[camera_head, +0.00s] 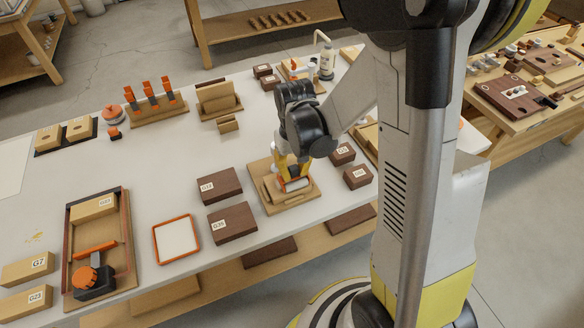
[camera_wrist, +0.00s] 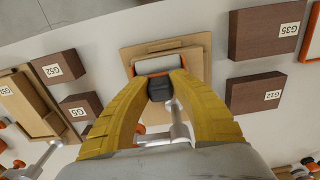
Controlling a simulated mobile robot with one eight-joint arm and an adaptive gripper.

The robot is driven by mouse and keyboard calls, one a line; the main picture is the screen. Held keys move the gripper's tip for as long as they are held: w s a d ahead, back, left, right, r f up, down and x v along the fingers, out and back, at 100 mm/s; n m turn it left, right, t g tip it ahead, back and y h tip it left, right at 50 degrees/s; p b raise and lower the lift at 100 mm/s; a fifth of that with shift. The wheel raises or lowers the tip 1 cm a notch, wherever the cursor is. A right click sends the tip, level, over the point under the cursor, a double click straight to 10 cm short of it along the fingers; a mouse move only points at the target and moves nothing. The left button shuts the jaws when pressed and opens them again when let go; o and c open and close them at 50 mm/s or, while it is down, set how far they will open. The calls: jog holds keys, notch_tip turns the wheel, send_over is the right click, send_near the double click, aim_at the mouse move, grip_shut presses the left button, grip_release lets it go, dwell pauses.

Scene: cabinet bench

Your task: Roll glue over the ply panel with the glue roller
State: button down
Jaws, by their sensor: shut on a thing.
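The glue roller (camera_wrist: 158,64), with a pale roll in an orange frame and a dark handle, is held between the yellow fingers of my gripper (camera_wrist: 160,86). The roll lies over the tan ply panel (camera_wrist: 200,50), which is stacked on a wider board. In the head view, my gripper (camera_head: 290,168) is above the front middle of the bench, with the roller (camera_head: 296,184) low over the ply panel (camera_head: 262,190). My fingers partly hide the roller. I cannot tell whether the roll touches the panel. No glue is distinguishable on the panel.
A shallow orange-rimmed tray (camera_head: 157,246) with a white inside lies to the left. Orange clamps (camera_head: 150,92) stand behind.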

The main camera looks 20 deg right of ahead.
dwell(0.3)
jog(key=shift+w, duration=1.25)
jog(key=shift+r, duration=0.1)
jog(key=shift+r+p, duration=2.05)
jog(key=shift+r, duration=0.9)
